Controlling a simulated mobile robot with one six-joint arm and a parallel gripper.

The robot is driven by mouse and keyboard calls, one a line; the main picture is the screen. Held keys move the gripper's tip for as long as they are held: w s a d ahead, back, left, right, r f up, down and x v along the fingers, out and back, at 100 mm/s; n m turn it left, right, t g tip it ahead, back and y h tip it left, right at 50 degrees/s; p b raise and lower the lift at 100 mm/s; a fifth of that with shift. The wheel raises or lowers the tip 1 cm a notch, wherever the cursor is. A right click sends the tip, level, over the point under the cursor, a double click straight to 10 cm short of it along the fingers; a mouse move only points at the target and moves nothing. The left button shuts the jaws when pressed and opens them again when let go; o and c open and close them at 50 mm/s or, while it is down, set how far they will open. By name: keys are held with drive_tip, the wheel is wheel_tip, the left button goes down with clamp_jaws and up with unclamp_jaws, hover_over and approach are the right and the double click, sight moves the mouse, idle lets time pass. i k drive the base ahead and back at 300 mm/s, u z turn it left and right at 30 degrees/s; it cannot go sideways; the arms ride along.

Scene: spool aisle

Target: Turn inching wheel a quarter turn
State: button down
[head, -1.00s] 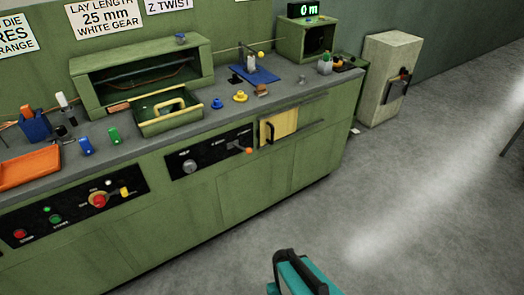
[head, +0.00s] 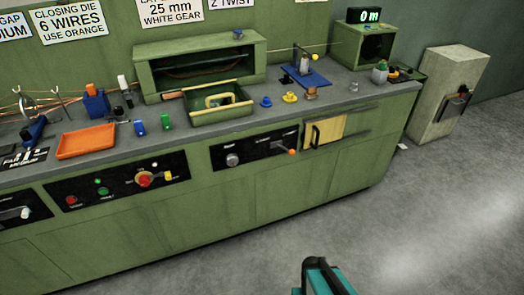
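No part in view is readably marked as the inching wheel. A round grey knob (head: 232,160) sits on the black panel in the middle of the green bench's front. A pale handle-like part (head: 24,213) shows on another black panel at the left edge, cut off by the picture. I cannot tell whether either is the inching wheel. A teal and black part (head: 324,279), likely mine, rises at the bottom edge, well apart from the bench. No gripper fingers show.
The green bench (head: 210,210) carries an orange tray (head: 86,141), a green tray (head: 222,113) and small coloured parts. A control panel (head: 118,181) has a red knob (head: 144,180). A pale cabinet (head: 448,88) stands at right. Grey floor (head: 430,210) is clear at right.

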sight(231, 159)
drive_tip(key=u, duration=0.2)
drive_tip(key=k, duration=0.8)
drive_tip(key=u, duration=0.55)
drive_tip(key=k, duration=0.55)
drive_tip(key=u, duration=0.65)
drive_tip(key=i, duration=1.35)
drive_tip(key=u, duration=0.5)
